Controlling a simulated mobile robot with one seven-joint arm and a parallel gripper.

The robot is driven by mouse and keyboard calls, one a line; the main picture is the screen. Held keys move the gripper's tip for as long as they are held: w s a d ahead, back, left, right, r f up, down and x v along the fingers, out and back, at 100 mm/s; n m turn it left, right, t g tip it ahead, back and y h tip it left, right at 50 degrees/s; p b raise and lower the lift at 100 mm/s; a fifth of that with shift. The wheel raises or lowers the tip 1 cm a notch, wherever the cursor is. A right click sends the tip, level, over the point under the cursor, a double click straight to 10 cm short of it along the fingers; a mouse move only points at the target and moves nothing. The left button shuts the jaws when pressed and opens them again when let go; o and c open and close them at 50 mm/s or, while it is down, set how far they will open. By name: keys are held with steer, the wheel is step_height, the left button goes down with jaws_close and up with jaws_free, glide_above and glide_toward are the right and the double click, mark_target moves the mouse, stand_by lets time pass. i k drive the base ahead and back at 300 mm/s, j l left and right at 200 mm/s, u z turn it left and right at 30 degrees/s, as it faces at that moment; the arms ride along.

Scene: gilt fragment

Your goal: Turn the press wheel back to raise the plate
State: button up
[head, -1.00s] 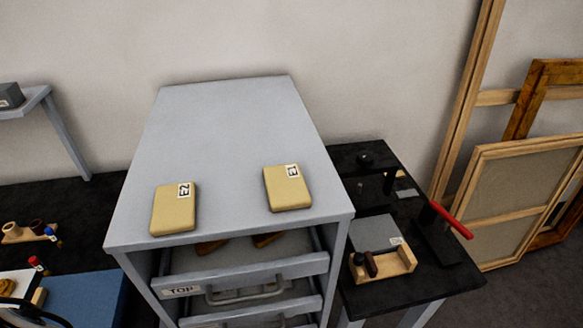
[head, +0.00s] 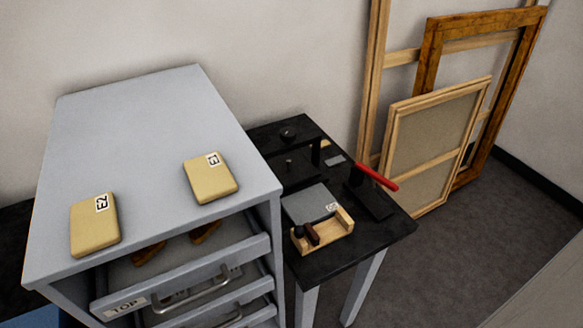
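A small black press (head: 316,152) stands at the back of the black side table in the head view. A dark round knob or wheel (head: 287,134) sits on its top bar. Under the bar is a dark flat part with a small post (head: 289,164), perhaps the plate; its height and any gap below it are too dark to tell. My gripper is not in view.
The black table (head: 338,258) also bears a red-handled lever tool (head: 376,177), a grey board (head: 308,204) and a wooden holder (head: 341,228). A grey cabinet (head: 155,130) with yellow blocks, E2 (head: 94,226) and E1 (head: 209,180), stands left. Wooden frames (head: 430,150) lean behind right.

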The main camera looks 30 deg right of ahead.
mark_target(287, 134)
steer(key=k+l, duration=0.2)
steer(key=k, duration=0.25)
steer(key=k+l+u, duration=0.1)
steer(key=k+l, duration=0.15)
steer(key=k, duration=0.2)
